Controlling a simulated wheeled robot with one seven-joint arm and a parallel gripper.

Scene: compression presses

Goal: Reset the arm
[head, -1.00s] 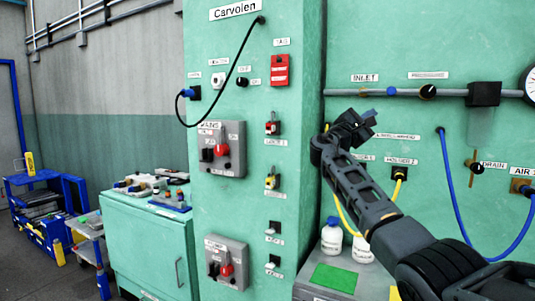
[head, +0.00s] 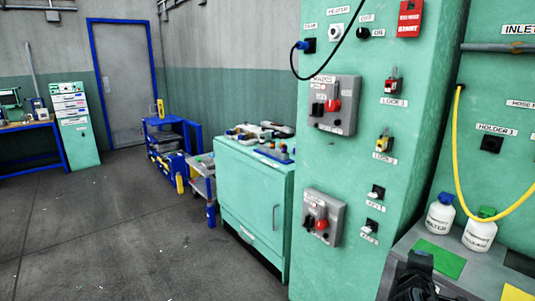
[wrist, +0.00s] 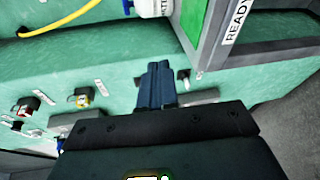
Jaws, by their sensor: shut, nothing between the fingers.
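My gripper (wrist: 158,84) shows in the wrist view with its two dark fingers together, shut and empty. In that view it points toward the green cabinet wall below the shelf edge, and I cannot tell how far off the wall is. In the head view, only a dark part of my arm shows at the bottom right edge, in front of the grey bench (head: 400,250). The fingers cannot be made out there.
The green column (head: 350,160) carries grey switch boxes with red knobs, locks and keys. Two white bottles (head: 439,215) stand on the bench beside a green mat (head: 440,258). A green cabinet (head: 250,205) and blue carts stand left. The floor (head: 130,240) at left is clear.

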